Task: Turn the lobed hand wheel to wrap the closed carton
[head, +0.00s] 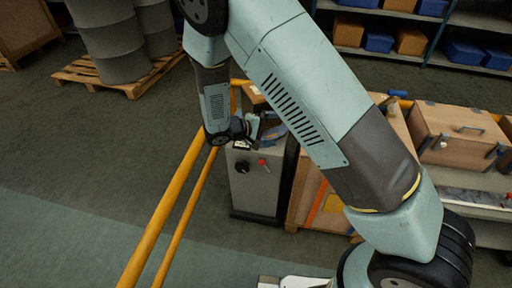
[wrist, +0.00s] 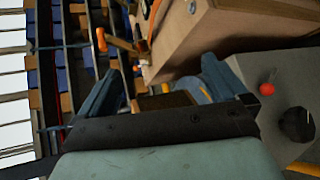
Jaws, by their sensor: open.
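The dark knob on the front of the grey cabinet (head: 252,189) looks like the lobed hand wheel (head: 242,166). It also shows at the right edge of the wrist view (wrist: 297,124). My gripper (head: 255,126) is open above the cabinet's front top edge, apart from the wheel. In the wrist view its two fingers (wrist: 160,68) stand spread, with the wheel outside them to the right. A small brown box (wrist: 168,101), perhaps the carton, shows low between the fingers, partly hidden by my gripper. A blue-grey curved part (wrist: 218,76) is by the right finger.
A small red knob (head: 261,162) sits just right of the wheel. A yellow rail (head: 179,190) runs along the cabinet's left. Wooden crates (head: 459,137) stand to the right, shelves (head: 380,34) behind. Floor is clear in front of the cabinet.

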